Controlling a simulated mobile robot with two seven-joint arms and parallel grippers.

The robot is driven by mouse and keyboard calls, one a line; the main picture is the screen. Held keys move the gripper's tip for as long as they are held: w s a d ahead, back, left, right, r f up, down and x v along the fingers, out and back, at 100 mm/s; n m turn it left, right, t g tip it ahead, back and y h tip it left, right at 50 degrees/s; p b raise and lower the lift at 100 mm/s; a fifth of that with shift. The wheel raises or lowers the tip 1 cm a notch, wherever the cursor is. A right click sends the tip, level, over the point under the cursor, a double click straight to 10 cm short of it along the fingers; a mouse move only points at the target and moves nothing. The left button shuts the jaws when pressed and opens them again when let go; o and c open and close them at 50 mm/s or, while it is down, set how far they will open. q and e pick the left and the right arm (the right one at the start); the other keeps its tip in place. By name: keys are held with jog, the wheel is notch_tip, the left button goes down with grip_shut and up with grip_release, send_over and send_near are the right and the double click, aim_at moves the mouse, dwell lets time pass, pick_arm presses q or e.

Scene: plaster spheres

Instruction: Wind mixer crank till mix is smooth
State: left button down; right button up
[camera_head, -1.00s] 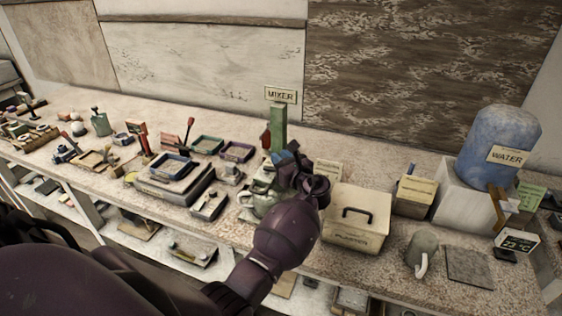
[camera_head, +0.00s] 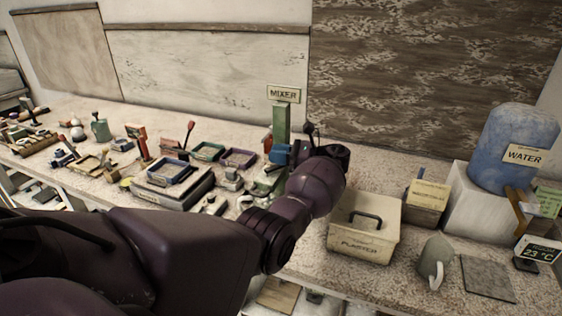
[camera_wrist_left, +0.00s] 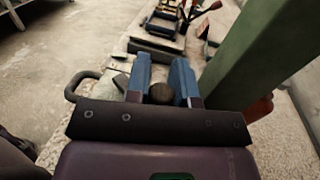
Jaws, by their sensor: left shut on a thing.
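The mixer has a green post (camera_head: 282,122) with a sign reading MIXER (camera_head: 284,94). Its lower part is mostly hidden behind my left arm. My left gripper (camera_head: 283,155) is beside the post, its blue fingers shut. In the left wrist view the gripper (camera_wrist_left: 160,88) has a dark round knob (camera_wrist_left: 160,94) between its fingers, which looks like the crank's knob. The green post (camera_wrist_left: 255,55) rises close on the right there. The mix is not visible in any view. My right gripper is not in view.
A cream PLASTER bin (camera_head: 362,244) with a dark handle stands right of my arm. Further right are a grey mug (camera_head: 435,256), a grey slab (camera_head: 488,277) and a blue WATER jug (camera_head: 510,140). Several trays and tools crowd the bench on the left.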

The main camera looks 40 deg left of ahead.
pick_arm(q)
jog(key=shift+a+n+g+h+b, duration=0.25)
jog(key=shift+n+g+h+b, duration=0.25)
jog(key=shift+g, duration=0.4)
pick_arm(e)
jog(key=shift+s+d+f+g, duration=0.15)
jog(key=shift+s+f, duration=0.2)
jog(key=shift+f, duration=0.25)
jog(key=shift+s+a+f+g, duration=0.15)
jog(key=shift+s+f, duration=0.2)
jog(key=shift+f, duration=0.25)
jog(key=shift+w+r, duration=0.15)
pick_arm(q)
jog(key=c, duration=1)
grip_release()
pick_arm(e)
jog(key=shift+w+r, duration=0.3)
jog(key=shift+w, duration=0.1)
pick_arm(q)
jog(key=shift+o, duration=0.2)
jog(key=shift+p, duration=0.3)
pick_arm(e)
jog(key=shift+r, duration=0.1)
